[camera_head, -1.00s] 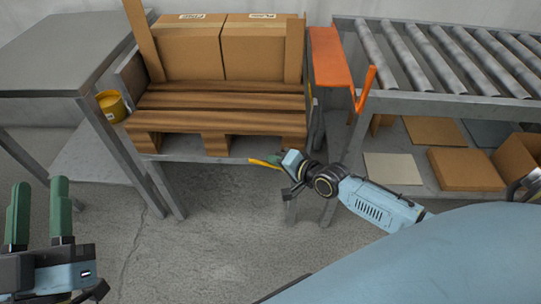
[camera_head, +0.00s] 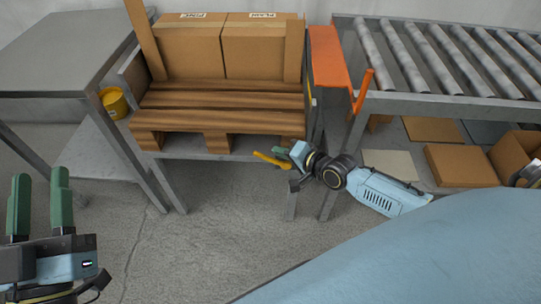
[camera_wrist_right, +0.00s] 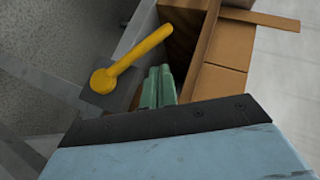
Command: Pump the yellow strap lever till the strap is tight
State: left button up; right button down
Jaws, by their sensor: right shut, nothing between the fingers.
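The yellow lever (camera_head: 271,159) sticks out to the left at the front right corner of the pallet stand. In the right wrist view the yellow lever (camera_wrist_right: 135,60) runs from a round pivot on a grey block up to a rounded free end. My right gripper (camera_head: 279,151) is at the lever, its green fingers partly hidden by the wrist. In the right wrist view my right gripper (camera_wrist_right: 159,82) is shut and empty, its fingers beside the lever, apparently apart from it. My left gripper (camera_head: 40,190) is open and empty at the lower left. I cannot make out the strap.
Two cartons (camera_head: 222,50) stand on the wooden pallet (camera_head: 220,98). A grey table (camera_head: 60,55) and a yellow tin (camera_head: 113,102) are at left. An orange bent plate (camera_head: 329,60) and a roller conveyor (camera_head: 440,60) are at right. The floor in front is clear.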

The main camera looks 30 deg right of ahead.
jog(key=r+p, duration=0.1)
jog(key=d+r+p, duration=0.1)
jog(key=s+r, duration=0.1)
jog(key=shift+d+r+p, duration=0.3)
jog(key=shift+d+p, duration=0.1)
dwell(0.5)
